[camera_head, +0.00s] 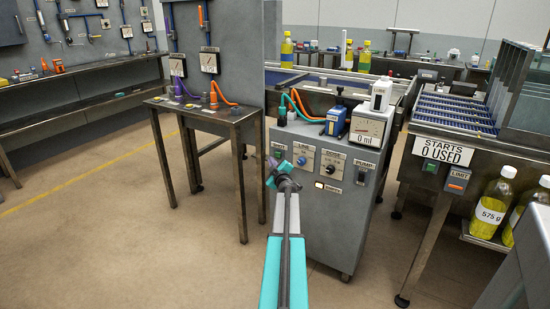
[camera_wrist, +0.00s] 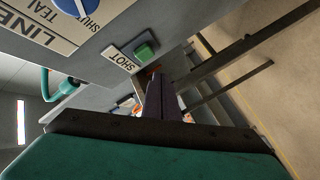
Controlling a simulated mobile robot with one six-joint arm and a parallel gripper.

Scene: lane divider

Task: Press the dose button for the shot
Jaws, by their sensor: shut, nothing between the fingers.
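The green button (camera_wrist: 145,51) labelled SHOT sits on the grey cabinet's front panel in the wrist view. It looks unpressed and uncovered there. In the head view my gripper's end is in front of the panel's left edge and the button cannot be made out. My gripper (camera_head: 273,161) is shut and empty. Its dark fingers (camera_wrist: 160,78) appear just below the button in the wrist view, and no contact is visible. The blue LINE knob (camera_head: 301,161) is right of my gripper, with the DOSE knob (camera_head: 332,167) further right.
A narrow metal table (camera_head: 205,112) with hoses stands left of the cabinet (camera_head: 335,210). A bench with a "STARTS 0 USED" sign (camera_head: 443,152) and yellow bottles (camera_head: 492,200) is on the right. Open floor (camera_head: 140,240) lies at the front left.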

